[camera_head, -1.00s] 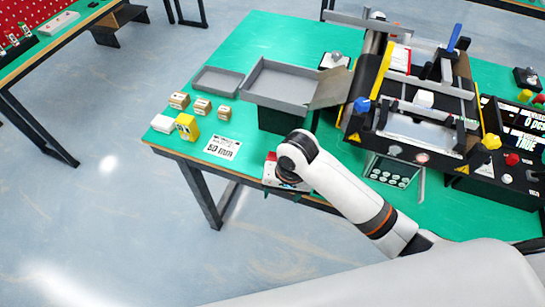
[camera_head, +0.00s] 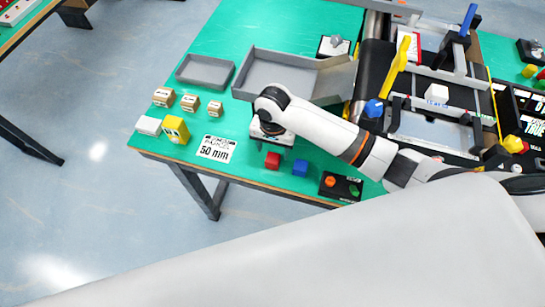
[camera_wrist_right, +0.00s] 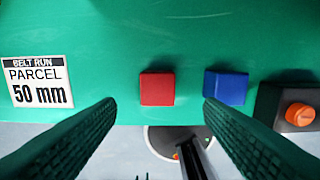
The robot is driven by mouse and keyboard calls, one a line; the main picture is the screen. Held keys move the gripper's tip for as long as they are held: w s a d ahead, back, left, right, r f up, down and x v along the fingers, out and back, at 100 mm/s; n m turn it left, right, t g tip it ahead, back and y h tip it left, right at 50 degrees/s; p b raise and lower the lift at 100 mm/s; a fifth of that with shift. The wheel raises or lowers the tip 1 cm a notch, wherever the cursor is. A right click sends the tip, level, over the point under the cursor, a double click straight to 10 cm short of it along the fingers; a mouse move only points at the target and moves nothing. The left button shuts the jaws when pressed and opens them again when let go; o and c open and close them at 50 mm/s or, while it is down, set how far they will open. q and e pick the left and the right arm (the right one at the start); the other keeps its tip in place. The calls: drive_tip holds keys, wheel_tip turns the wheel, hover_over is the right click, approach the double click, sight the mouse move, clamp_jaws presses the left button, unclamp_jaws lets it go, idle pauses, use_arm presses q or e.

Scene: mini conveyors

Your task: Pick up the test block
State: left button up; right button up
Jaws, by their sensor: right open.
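A red cube (camera_head: 272,160) and a blue cube (camera_head: 300,168) sit apart near the front edge of the green table. A small white block with lettering (camera_head: 437,93) sits on the conveyor unit. I cannot tell by label which is the test block. My right gripper (camera_wrist_right: 160,105) is open and empty above the table's front edge. In the right wrist view, the red cube (camera_wrist_right: 157,88) shows between and beyond the fingertips, and the blue cube (camera_wrist_right: 226,87) is beyond the right finger. My left gripper is not in view.
A "50 mm" parcel card (camera_head: 216,148) lies left of the cubes. A button box (camera_head: 341,187) stands right of them. Grey trays (camera_head: 205,71), several small cartons (camera_head: 189,102), a yellow block (camera_head: 175,130) and a white box (camera_head: 148,125) are further left. The conveyor unit (camera_head: 387,78) is behind my arm.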

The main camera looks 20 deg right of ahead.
sight(273, 158)
drive_tip(key=shift+f, duration=0.6)
drive_tip(key=shift+w+f, duration=0.15)
drive_tip(key=shift+f, duration=0.15)
wheel_tip(273, 158, down, 4)
drive_tip(key=shift+w+p, duration=0.1)
drive_tip(key=shift+p, duration=0.5)
drive_tip(key=shift+f, duration=0.6)
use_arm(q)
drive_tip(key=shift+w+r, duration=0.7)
use_arm(e)
drive_tip(key=c, duration=1.1)
